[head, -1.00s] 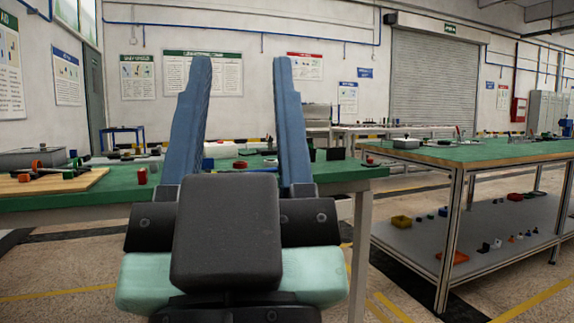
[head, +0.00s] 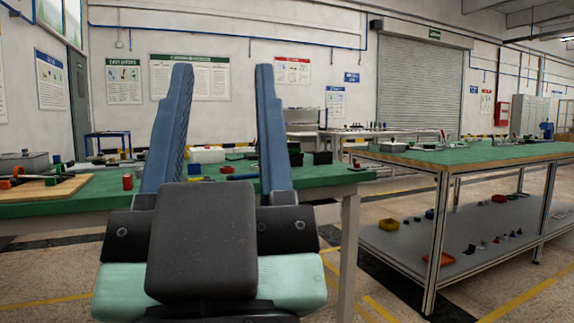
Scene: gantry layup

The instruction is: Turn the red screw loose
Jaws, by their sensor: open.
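My gripper (head: 223,70) is open and empty, its two blue fingers standing upright and wide apart in front of the green-topped table. No red screw can be made out for certain. A small red piece (head: 127,182) stands on the green table (head: 95,202), left of my gripper. A red-orange round part (head: 18,171) is on a fixture at the left, on a wooden board (head: 52,188). Both are too small to identify. My gripper and wrist hide part of the table.
A blue block (head: 195,168) and dark bins (head: 322,157) lie on the near table. Open floor lies between the benches.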

